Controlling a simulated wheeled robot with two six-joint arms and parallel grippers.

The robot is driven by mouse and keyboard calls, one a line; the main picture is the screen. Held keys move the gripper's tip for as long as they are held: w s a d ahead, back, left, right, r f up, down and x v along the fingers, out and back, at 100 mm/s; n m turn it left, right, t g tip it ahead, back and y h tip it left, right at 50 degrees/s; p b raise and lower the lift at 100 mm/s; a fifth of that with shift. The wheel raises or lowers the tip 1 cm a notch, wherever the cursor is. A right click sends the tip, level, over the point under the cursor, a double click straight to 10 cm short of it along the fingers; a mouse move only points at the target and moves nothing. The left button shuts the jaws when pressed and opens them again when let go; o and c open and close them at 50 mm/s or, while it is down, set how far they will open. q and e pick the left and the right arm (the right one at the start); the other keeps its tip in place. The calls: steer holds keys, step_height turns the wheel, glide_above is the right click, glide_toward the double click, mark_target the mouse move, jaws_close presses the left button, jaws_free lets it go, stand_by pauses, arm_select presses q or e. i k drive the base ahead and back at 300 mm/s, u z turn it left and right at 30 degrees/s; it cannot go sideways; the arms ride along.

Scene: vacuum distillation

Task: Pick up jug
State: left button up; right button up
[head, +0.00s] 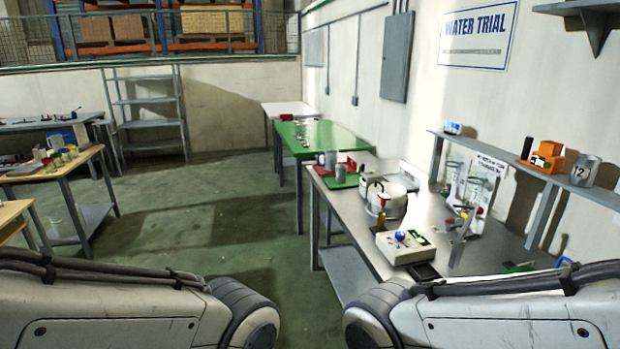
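I cannot tell for sure which thing is the jug. A grey cylindrical vessel marked 12 (585,171) stands upright on the wall shelf at the right. A smaller grey vessel (331,160) stands near the far end of the steel table (445,212). A round white vessel (387,200) with red parts sits on the same table. Thick links of my two arms fill the lower left and lower right. Neither gripper shows, so both are out of view and their distance to these vessels cannot be seen.
A white box with a blue knob (404,245) sits at the steel table's near left edge. An orange device (543,157) is on the wall shelf (500,154). A green table (318,138) stands farther back. Wooden benches (50,170) are at left. Open floor (190,220) lies between.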

mark_target(331, 156)
steer(key=u, duration=0.65)
steer(key=i, duration=3.35)
steer(key=z, duration=1.3)
steer(key=i, duration=0.9)
steer(key=z, duration=0.6)
